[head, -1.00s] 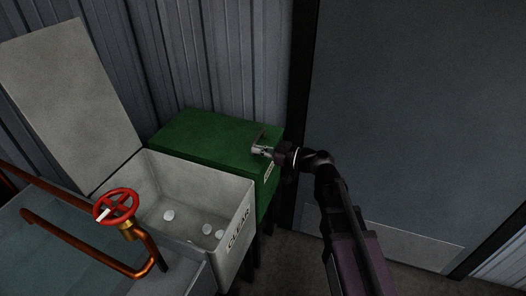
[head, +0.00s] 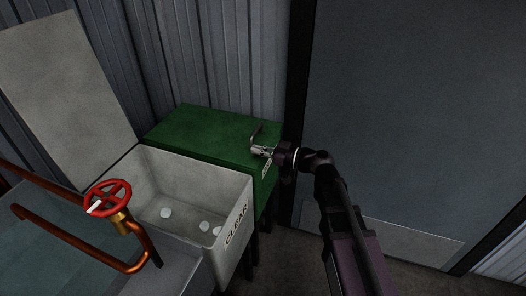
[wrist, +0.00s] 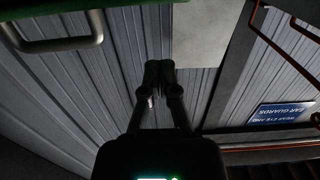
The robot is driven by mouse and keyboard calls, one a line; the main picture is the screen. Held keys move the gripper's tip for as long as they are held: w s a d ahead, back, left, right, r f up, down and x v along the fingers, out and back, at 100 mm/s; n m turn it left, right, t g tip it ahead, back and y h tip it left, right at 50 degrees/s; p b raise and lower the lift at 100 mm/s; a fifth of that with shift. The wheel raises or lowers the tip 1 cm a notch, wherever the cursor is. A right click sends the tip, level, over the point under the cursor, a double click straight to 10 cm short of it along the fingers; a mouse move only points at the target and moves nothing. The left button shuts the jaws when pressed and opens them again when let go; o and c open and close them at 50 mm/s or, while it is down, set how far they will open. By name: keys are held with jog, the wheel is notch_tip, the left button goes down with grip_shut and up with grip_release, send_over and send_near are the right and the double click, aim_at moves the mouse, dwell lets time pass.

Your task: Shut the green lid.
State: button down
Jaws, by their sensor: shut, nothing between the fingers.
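The green lid (head: 205,131) lies flat on top of the green box in the head view, and no gap shows between them. A grey bar handle (head: 256,134) stands at its front right edge. My gripper (head: 261,150) is shut and empty, just in front of this handle and near the lid's front edge. In the wrist view the handle (wrist: 55,44) and a strip of green (wrist: 45,12) are at the upper left, apart from the shut fingertips (wrist: 158,68).
A grey bin marked CLEAR (head: 238,225), its lid (head: 65,95) raised, stands left of the green box with several pale pieces inside. A red valve wheel (head: 107,198) and copper pipes (head: 75,240) are at the lower left. A grey door (head: 410,120) is at the right.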

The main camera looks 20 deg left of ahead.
jog(key=shift+r, duration=0.15)
jog(key=d, duration=0.9)
jog(key=shift+w+d+r, duration=0.15)
jog(key=shift+w+d, duration=0.05)
jog(key=shift+w, duration=0.05)
dwell(0.4)
dwell(0.5)
